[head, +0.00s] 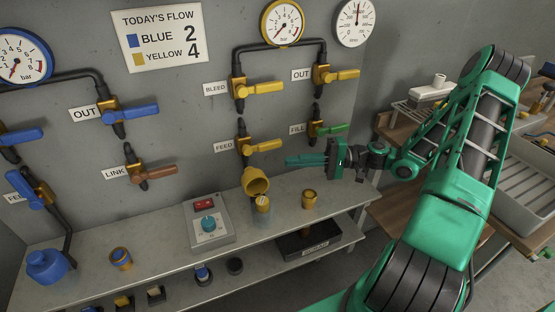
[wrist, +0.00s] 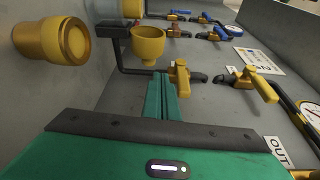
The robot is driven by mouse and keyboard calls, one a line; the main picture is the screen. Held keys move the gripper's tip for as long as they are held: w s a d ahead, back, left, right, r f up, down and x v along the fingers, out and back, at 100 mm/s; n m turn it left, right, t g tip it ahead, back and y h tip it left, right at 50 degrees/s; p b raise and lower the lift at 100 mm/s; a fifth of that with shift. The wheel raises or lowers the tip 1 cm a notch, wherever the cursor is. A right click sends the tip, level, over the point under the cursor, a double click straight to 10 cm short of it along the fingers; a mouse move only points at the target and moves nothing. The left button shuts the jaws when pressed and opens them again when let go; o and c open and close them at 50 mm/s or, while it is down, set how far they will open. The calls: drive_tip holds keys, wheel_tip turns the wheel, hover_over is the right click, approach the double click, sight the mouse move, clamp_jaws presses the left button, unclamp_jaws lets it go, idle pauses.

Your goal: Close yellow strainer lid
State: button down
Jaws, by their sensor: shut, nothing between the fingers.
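The yellow strainer appears to be the yellow cup-shaped piece (head: 255,181) below the FEED valve, tilted with its round mouth showing. It also shows in the wrist view (wrist: 148,48), beyond my fingertips. I cannot make out a separate lid or hinge. My gripper (head: 291,161) is shut and empty, pointing left in the head view, above and to the right of the yellow cup and apart from it. In the wrist view the closed green fingers (wrist: 162,94) point toward the cup.
A brass-yellow jar (head: 308,199) stands on the bench right of the cup, and a yellow-and-grey jar (head: 262,204) stands just below it. A control box (head: 208,222) is to the left. The FEED valve (head: 262,146) and FILL valve (head: 326,129) project from the wall near my gripper.

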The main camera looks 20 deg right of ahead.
drive_tip(key=x, duration=0.8)
drive_tip(key=shift+w+a+f, duration=0.15)
drive_tip(key=shift+w, duration=0.05)
drive_tip(key=shift+a, duration=0.15)
drive_tip(key=shift+s, duration=0.1)
